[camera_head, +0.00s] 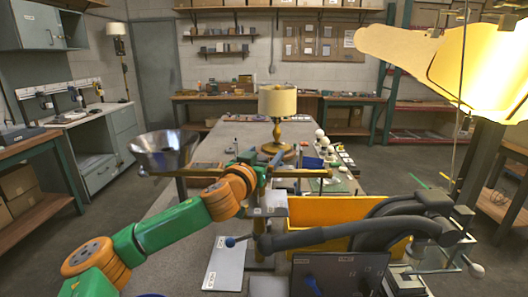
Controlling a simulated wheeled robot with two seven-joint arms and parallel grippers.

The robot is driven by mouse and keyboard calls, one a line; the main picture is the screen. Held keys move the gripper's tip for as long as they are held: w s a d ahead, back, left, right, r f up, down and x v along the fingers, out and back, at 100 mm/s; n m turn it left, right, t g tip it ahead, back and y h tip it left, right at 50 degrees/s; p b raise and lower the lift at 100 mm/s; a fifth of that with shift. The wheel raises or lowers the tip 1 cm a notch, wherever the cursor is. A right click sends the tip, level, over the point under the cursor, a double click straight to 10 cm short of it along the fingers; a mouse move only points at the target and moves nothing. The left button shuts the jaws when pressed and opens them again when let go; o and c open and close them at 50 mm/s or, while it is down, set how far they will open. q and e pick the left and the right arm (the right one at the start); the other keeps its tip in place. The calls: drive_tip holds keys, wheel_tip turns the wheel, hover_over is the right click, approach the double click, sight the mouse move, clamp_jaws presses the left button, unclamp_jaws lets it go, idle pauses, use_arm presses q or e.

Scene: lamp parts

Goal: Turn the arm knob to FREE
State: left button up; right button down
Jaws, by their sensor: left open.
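My left arm, green and orange, comes in from the lower left. Its gripper (259,165) is at the far end, near the brass crossbar in the middle of the bench; it is open, and its fingertips are small and partly lost against the bar. I cannot tell whether this is the arm knob, and no FREE mark is readable. My right gripper is not in view.
A brass table lamp (277,103) with a cream shade stands farther back. A metal bowl (163,150) is at the left end of the crossbar. A yellow bin (330,209) is behind the lever arm. A large lit shade (470,65) hangs at upper right.

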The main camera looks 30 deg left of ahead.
use_arm(q)
drive_tip(key=shift+s, duration=0.1)
drive_tip(key=c, duration=0.3)
clamp_jaws()
drive_tip(key=shift+a+f+n+y+b, duration=0.1)
drive_tip(key=shift+n+y+b, duration=0.4)
drive_tip(key=shift+y+b, duration=0.2)
drive_tip(key=shift+s+a+n+g+y+b, duration=0.1)
drive_tip(key=shift+n+g+y+b, duration=0.4)
drive_tip(key=shift+n+y, duration=0.3)
drive_tip(key=shift+s+a+n+g+y+b, duration=0.15)
drive_tip(key=shift+n+g+y+b, duration=0.3)
drive_tip(key=shift+y, duration=0.65)
drive_tip(key=shift+s+a+n+g+y, duration=0.1)
drive_tip(key=shift+a+n+g+y, duration=0.1)
drive_tip(key=shift+n+g+y, duration=0.5)
drive_tip(key=shift+s+a+n+g+y, duration=0.15)
drive_tip(key=shift+n+g+y, duration=0.35)
drive_tip(key=shift+y, duration=0.3)
drive_tip(key=shift+r+n+y, duration=0.2)
drive_tip(key=shift+n+y, duration=0.05)
drive_tip(key=shift+y, duration=0.05)
drive_tip(key=shift+a, duration=0.1)
